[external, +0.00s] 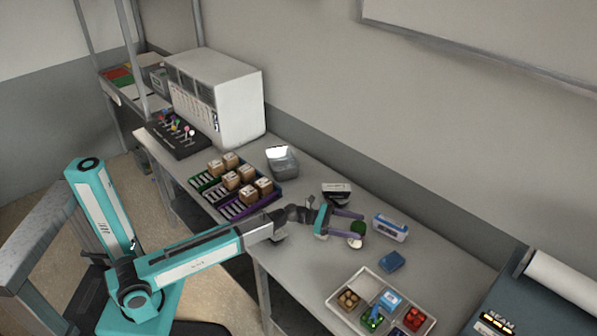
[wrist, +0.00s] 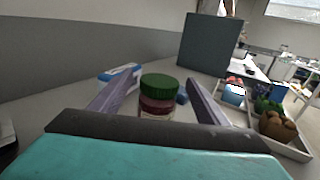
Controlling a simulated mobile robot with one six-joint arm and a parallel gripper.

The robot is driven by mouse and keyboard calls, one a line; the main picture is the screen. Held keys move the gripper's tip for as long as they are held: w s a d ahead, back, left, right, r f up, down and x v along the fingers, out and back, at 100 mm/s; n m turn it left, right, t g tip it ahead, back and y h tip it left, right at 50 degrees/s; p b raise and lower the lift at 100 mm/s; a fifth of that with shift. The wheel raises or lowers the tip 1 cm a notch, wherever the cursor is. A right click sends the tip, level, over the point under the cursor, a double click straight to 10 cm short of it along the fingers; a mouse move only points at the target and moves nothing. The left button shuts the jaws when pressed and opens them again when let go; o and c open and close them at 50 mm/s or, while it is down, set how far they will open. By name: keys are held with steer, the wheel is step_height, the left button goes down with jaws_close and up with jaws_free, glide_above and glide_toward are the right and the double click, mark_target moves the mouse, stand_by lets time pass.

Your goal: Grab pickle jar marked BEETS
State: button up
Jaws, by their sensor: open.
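A jar with a green lid (external: 358,227) stands on the table at the right of my arm. In the wrist view the jar (wrist: 157,105) shows dark red contents and the top of a pale label. Its label text cannot be read, and its lower part is hidden behind my gripper body. My gripper (external: 361,229) is open and level, with one purple finger on each side of the jar. The fingers (wrist: 163,80) also flank the jar in the wrist view, with gaps visible beside the lid.
A blue-and-white box (external: 391,228) and a small blue block (external: 391,261) are close beyond the jar. A divided tray (external: 337,298) of small items lies nearer the front edge. Crates with brown boxes (external: 247,193), a clear container (external: 283,163) and a dark box (external: 336,193) stand to the left.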

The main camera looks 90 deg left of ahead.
steer(key=c, duration=1.5)
steer(key=shift+r, duration=0.15)
steer(key=shift+r, duration=1.55)
steer(key=s+d, duration=0.1)
steer(key=s, duration=0.2)
steer(key=s+d+b, duration=0.1)
steer(key=s, duration=0.2)
steer(key=s+d+r+b, duration=0.1)
steer(key=s, duration=0.3)
steer(key=shift+d, duration=0.35)
steer(key=shift+b, duration=0.6)
steer(key=b, duration=0.6)
steer(key=shift+s, duration=0.3)
